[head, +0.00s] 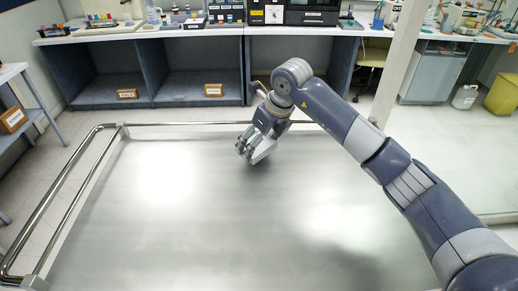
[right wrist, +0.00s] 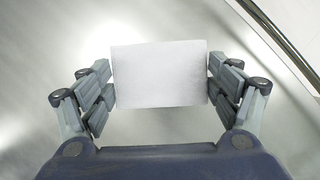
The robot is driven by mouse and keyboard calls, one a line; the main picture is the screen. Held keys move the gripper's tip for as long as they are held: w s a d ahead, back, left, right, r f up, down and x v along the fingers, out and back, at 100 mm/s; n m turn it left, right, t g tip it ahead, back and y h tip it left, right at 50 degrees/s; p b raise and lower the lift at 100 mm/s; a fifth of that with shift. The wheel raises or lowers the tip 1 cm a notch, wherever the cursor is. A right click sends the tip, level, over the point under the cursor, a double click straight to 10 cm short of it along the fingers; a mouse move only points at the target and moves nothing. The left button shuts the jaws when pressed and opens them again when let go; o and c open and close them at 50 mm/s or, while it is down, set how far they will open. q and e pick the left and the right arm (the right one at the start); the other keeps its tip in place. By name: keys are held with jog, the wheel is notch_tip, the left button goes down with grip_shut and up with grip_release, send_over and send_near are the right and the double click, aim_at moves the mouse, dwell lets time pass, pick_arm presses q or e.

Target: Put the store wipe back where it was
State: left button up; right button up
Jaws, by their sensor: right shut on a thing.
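A white rectangular block, which I take to be the store wipe (right wrist: 160,74), sits between the two fingers of my right gripper (right wrist: 158,88) in the right wrist view. Both fingers press against its sides. In the head view my right gripper (head: 250,145) points down over the far middle part of the metal tabletop (head: 200,220), with the white wipe (head: 264,149) partly hidden by the fingers. I cannot tell whether the wipe touches the tabletop. My left gripper does not show.
The metal tabletop is otherwise bare, with a rail (head: 60,190) along its left and far edges. Beyond it stands a lab bench (head: 200,32) with equipment. Labelled boxes (head: 127,94) (head: 213,90) sit on its low shelves. Another box (head: 13,119) is on a side shelf.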

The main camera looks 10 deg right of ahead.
aim_at(262, 147)
notch_tip(262, 147, down, 3)
jog(key=shift+s+f+p, duration=0.1)
jog(key=shift+p, duration=0.35)
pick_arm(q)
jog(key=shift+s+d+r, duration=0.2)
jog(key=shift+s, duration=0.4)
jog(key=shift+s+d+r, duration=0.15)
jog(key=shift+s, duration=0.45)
pick_arm(e)
jog(key=shift+f, duration=0.2)
jog(key=o, duration=0.8)
jog(key=shift+o, duration=0.8)
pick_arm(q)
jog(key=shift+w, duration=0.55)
